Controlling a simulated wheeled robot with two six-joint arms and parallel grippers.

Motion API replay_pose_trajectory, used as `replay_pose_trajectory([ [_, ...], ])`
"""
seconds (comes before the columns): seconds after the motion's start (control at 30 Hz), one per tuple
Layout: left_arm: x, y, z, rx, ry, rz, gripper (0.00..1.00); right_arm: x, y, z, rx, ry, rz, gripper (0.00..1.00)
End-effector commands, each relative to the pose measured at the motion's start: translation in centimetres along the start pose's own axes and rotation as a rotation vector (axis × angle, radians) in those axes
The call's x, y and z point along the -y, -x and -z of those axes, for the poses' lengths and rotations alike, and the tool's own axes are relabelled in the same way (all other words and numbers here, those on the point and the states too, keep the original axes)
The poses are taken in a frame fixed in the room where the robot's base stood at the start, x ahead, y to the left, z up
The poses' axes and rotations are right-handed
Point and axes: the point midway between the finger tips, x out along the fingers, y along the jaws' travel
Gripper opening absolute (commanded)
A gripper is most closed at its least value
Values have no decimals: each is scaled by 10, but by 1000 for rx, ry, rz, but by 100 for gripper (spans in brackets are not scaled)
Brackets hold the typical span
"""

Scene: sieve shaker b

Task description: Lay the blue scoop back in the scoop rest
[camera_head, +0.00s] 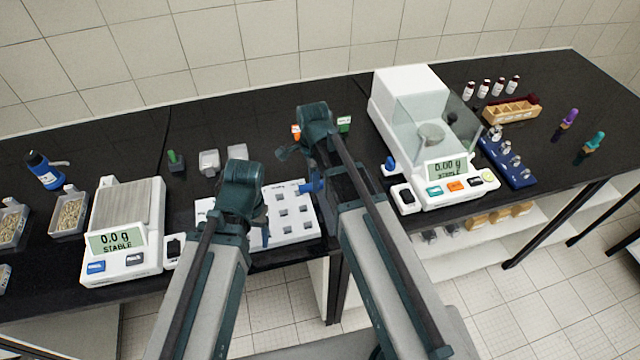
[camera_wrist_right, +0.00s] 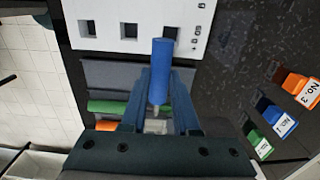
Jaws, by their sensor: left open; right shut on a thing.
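My right gripper (camera_head: 304,168) is shut on the blue scoop, whose blue handle (camera_head: 314,184) shows beside the fingers. In the right wrist view the blue handle (camera_wrist_right: 159,72) stands up between the fingers of the right gripper (camera_wrist_right: 158,112). The scoop's lower end is mostly hidden by the gripper. A grey slab (camera_wrist_right: 110,74) with a green bar (camera_wrist_right: 106,107) and an orange bar lies under the right gripper; it may be the scoop rest, but I cannot tell. My left gripper (camera_head: 262,228) is open and empty over the white holed block (camera_head: 275,236).
Orange, blue and green numbered blocks (camera_wrist_right: 272,119) stand beside the right gripper. A balance (camera_head: 126,228) stands at the left, and a glass-shielded balance (camera_head: 425,140) at the right. Small trays (camera_head: 72,212) lie far left. The bench right of the tubes is mostly clear.

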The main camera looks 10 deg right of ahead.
Motion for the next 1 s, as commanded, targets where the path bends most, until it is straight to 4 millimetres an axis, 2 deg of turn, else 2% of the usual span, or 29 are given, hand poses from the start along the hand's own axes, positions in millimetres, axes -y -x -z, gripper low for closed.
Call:
replay_pose_trajectory([
  [0.03,0,-5,0,0,0,0,68,0,-5,-2,0,0,0,0],
  [0.27,0,-3,0,0,0,0,68,0,-3,-2,0,-1,0,0],
  [0.8,-1,-14,1,0,1,0,68,0,-14,-2,0,-1,0,0],
  [0.83,-1,-14,1,0,1,0,68,0,-14,-2,0,-1,0,32],
  [0.97,-1,-14,1,0,1,0,68,0,-14,-2,0,-1,0,56],
  [1.0,-1,-14,1,0,1,0,68,0,-14,-2,0,-1,0,59],
])
